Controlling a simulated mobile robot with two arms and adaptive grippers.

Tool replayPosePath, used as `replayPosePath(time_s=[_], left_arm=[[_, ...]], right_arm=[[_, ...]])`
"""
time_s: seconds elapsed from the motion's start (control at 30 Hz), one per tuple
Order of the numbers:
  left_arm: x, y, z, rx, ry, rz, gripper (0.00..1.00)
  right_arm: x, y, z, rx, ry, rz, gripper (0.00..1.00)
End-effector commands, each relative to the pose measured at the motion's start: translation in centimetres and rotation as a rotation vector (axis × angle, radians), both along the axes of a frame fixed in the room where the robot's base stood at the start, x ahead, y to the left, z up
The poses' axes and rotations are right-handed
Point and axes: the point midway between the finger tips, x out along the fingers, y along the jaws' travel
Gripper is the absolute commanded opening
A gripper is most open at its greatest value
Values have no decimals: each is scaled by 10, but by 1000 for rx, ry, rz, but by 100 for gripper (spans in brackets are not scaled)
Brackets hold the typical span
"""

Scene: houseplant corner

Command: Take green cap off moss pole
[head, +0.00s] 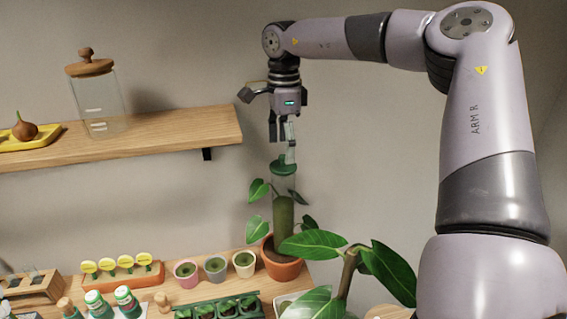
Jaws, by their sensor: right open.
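The green cap (283,167) sits on top of the upright moss pole (284,215), whose upper part looks clear and lower part is mossy green. The pole stands in a terracotta pot (281,262) with broad green leaves around it. My right gripper (284,152) points down right above the cap, with its jaws open and a fingertip close to the cap. I cannot tell whether it touches. My left gripper is not in view.
A wall shelf (190,128) at left holds a glass jar (97,98) and a yellow tray (40,140). Small pots (215,268), yellow-topped markers (125,261) and green-capped bottles (127,300) crowd the table. A large leafy plant (315,244) stands in front, right of the pot.

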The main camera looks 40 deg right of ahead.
Motion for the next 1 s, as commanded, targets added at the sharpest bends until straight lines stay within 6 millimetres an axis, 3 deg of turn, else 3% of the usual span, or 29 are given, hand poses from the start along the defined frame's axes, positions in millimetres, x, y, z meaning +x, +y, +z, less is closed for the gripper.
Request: replayPosePath(time_s=[0.1, 0.23, 0.53, 1.0], left_arm=[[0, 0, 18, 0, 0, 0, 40], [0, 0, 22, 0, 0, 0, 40], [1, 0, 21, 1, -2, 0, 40], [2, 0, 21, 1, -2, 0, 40]], right_arm=[[-2, 1, -15, 3, 6, 2, 78], [-1, 1, -32, 1, 3, 2, 78], [-1, 1, -39, 0, -1, 1, 78], [0, 1, -38, 0, -1, 1, 46]])
